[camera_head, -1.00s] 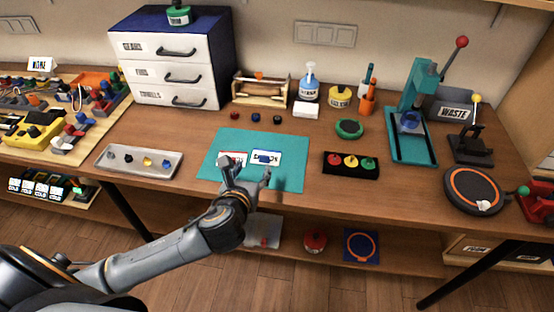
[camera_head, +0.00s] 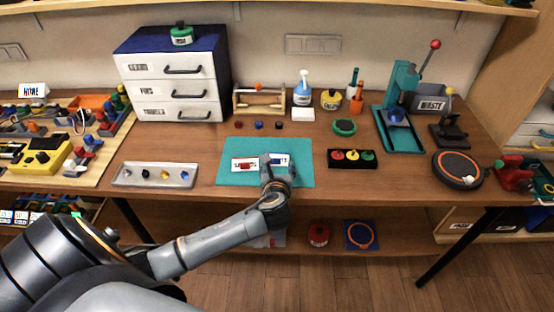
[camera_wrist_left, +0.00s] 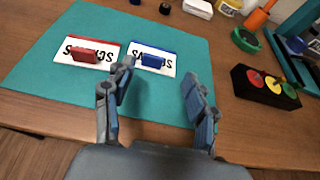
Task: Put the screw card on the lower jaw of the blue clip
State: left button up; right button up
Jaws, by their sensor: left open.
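Two white cards lie side by side on a teal mat (camera_head: 228,178). The left card (camera_wrist_left: 75,61) has a red edge and a small red clip (camera_wrist_left: 84,54) on it. The right card (camera_wrist_left: 139,47) has a blue edge and the blue clip (camera_wrist_left: 153,60) on it. Lettering on both is partly covered; in the wrist view it appears upside down, and I cannot tell surely which is the screw card. My left gripper (camera_head: 279,173) is open and empty at the near side of the right card; its spread fingers also show in the left wrist view (camera_wrist_left: 158,78). My right gripper is out of view.
A metal tray (camera_head: 120,179) is left of the mat. A black block with coloured knobs (camera_head: 352,166) is on its right. Small coloured parts, bottles and a white drawer unit (camera_head: 172,87) stand behind. The mat's right part is bare.

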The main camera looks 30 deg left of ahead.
aim_at(276, 160)
pick_arm(q)
jog(key=shift+w+a+f, duration=0.15)
jog(key=shift+w+a, duration=0.1)
jog(key=shift+w, duration=0.05)
jog(key=shift+w+a+f, duration=0.25)
jog(key=shift+w+a, duration=0.05)
jog(key=shift+a, duration=0.05)
jog(key=x, duration=0.3)
jog(key=shift+a+f+p, duration=0.25)
jog(key=shift+f+p, duration=0.05)
jog(key=shift+w+a+f, duration=0.15)
jog(key=shift+w, duration=0.15)
jog(key=shift+w+a, duration=0.1)
jog(key=c, duration=1)
jog(key=shift+c, duration=0.7)
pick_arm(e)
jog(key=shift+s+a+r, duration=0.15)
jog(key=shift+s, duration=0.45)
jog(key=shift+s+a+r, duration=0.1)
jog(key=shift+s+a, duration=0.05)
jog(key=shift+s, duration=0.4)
